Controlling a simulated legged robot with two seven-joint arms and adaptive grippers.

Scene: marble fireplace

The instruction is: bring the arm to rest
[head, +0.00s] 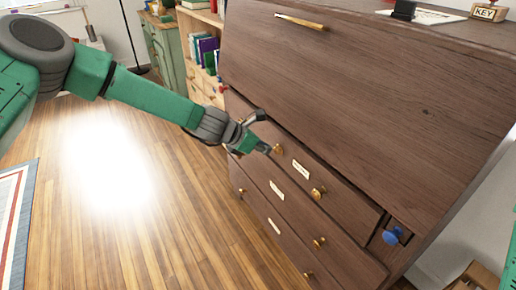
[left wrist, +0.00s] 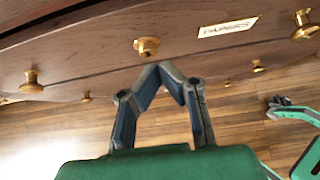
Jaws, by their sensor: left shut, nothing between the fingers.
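My left arm comes in from the left in the head view and reaches out to the front of a dark wooden desk (head: 370,90). My left gripper (head: 266,149) is shut and empty, its tips close to a brass knob (head: 278,149) on the upper drawer. In the left wrist view the fingertips (left wrist: 170,66) meet just below a brass knob (left wrist: 147,46), with nothing between them. I cannot tell whether they touch the drawer front. A green arm with a small dark gripper (left wrist: 279,104) shows at the right of the left wrist view, probably my right one; its fingers are too small to judge.
A key box (head: 486,12) stands on top. A bookshelf (head: 203,50) stands behind.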

